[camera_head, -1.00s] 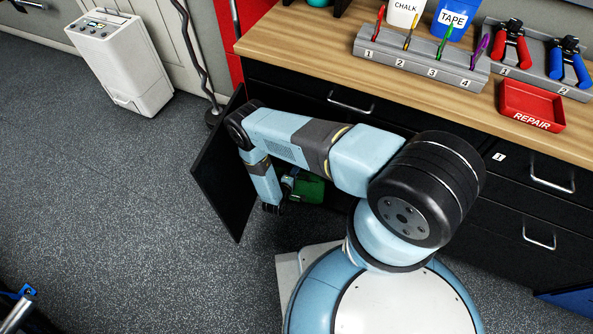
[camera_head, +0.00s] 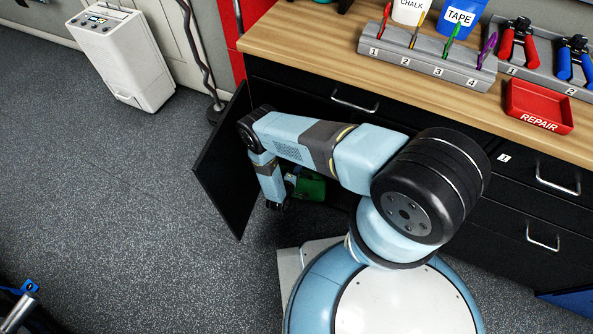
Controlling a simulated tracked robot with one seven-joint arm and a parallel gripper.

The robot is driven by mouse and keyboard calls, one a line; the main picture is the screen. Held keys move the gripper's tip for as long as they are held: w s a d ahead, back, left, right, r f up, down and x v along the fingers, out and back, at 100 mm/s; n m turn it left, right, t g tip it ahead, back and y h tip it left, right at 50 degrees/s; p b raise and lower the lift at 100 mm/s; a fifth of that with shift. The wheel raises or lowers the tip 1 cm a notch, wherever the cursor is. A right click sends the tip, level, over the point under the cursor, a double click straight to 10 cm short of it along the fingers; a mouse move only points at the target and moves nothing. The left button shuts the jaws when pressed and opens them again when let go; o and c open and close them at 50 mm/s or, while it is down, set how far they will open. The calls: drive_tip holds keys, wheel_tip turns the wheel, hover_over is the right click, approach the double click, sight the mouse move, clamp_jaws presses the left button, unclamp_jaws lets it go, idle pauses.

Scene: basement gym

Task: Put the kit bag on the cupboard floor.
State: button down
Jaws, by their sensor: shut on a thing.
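The green kit bag (camera_head: 313,188) shows in part low in the open cupboard, behind my arm. My gripper (camera_head: 292,183) is at the bag's left side, mostly hidden by my forearm and wrist, and is shut on the bag. The cupboard's black door (camera_head: 222,172) stands open on the left. The cupboard floor is hidden in shadow and behind my arm, so I cannot tell whether the bag touches it.
The wooden worktop (camera_head: 300,48) above carries a numbered grey rack (camera_head: 425,58), a red repair tray (camera_head: 540,105) and tools. Black drawers (camera_head: 540,185) are on the right. A white dehumidifier-like unit (camera_head: 122,58) stands back left.

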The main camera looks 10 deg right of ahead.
drive_tip(key=c, duration=1.1)
unclamp_jaws()
drive_tip(key=shift+a, duration=0.1)
drive_tip(key=shift+o, duration=0.2)
